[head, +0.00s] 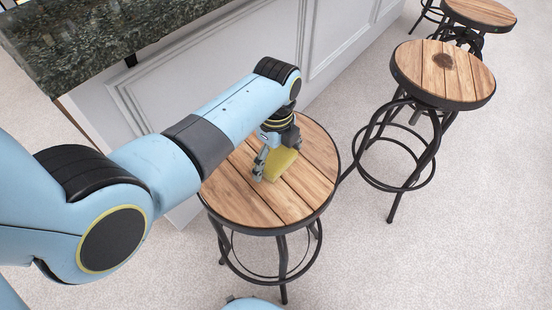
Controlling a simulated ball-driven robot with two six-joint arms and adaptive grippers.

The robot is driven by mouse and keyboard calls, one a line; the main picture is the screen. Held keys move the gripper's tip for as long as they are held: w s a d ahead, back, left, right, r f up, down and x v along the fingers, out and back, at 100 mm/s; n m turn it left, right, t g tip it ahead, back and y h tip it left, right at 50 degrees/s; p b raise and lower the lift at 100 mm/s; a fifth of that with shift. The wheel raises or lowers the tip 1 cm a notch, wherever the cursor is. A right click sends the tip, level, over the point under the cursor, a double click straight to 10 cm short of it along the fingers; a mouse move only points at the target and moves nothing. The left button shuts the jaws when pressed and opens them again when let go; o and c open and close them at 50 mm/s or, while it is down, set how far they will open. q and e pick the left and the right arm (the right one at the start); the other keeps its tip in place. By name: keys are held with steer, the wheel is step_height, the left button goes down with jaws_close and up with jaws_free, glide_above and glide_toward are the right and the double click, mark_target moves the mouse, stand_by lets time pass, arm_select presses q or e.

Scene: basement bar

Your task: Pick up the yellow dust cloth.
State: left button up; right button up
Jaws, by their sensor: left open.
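The yellow dust cloth (281,163) lies on the wooden seat of the nearest bar stool (305,190), near the middle of the seat. My left gripper (262,170) is over the seat, pointing down, right at the cloth's left side. Its fingers are open, and the gripper hides part of the cloth's back edge. I cannot tell whether the fingers touch the cloth. My right gripper is not in view.
A second stool (443,72) stands to the right with a dark round mark on its seat, and a third stool (480,12) is behind it. The white bar counter panel (210,65) with a dark stone top (85,45) runs behind my arm. Carpet (440,250) at right front is clear.

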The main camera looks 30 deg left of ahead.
mark_target(275, 153)
arm_select(q)
steer(key=c, duration=0.9)
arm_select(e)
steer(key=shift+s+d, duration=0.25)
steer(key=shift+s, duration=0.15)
arm_select(q)
steer(key=shift+r, duration=0.1)
steer(key=shift+r, duration=0.4)
steer(key=r, duration=0.2)
steer(key=w+r, duration=0.1)
steer(key=r, duration=0.1)
steer(key=shift+a, duration=0.35)
steer(key=w+a+r, duration=0.2)
steer(key=w+a+r+b, duration=0.1)
steer(key=w+a+r, duration=0.1)
steer(key=w, duration=0.1)
steer(key=w+a+r+b, duration=0.1)
steer(key=w+a+r, duration=0.1)
steer(key=w, duration=0.1)
steer(key=shift+w+a, duration=0.15)
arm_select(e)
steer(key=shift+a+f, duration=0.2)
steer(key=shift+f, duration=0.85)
arm_select(q)
steer(key=shift+r, duration=0.1)
steer(key=o, duration=0.6)
steer(key=c, duration=0.4)
steer(key=shift+c, duration=0.3)
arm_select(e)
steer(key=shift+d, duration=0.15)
